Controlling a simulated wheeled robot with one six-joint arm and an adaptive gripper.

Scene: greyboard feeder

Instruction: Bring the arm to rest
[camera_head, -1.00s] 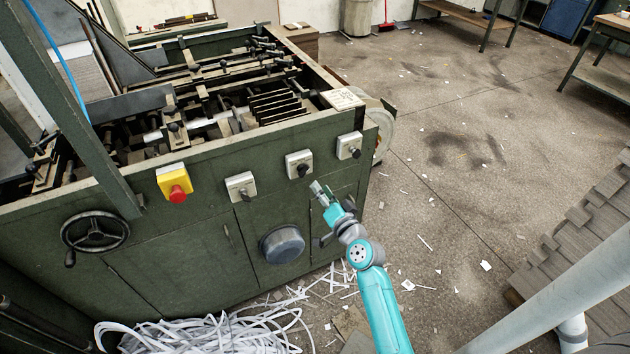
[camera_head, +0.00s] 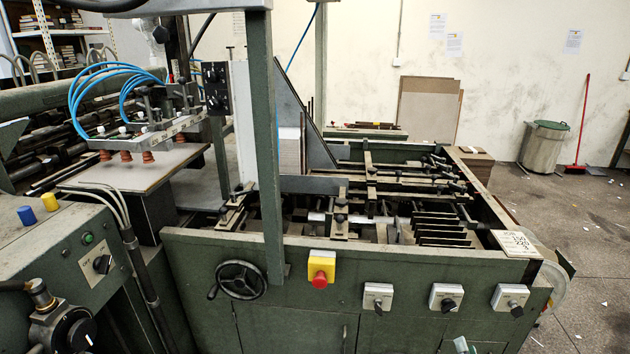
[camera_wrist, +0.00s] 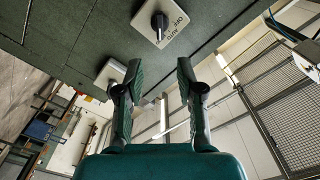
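My gripper (camera_wrist: 158,78) is open in the wrist view, with its two dark fingers spread apart and nothing between them. It is near the green machine's front panel (camera_wrist: 75,35). A switch marked OFF and AUTO (camera_wrist: 160,21) is above the fingers, and a second switch (camera_wrist: 111,74) is by the left finger. In the head view only a small pale tip, seemingly of my gripper (camera_head: 461,344), shows at the bottom edge, below the row of grey switches. The rest of my arm is outside that view.
The feeder machine (camera_head: 390,263) fills the middle, with a handwheel (camera_head: 239,280), a red stop button on yellow (camera_head: 321,269) and grey rotary switches (camera_head: 446,297). A bin (camera_head: 543,146) and red broom (camera_head: 580,125) stand by the wall. Floor at right (camera_head: 590,240) is largely clear.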

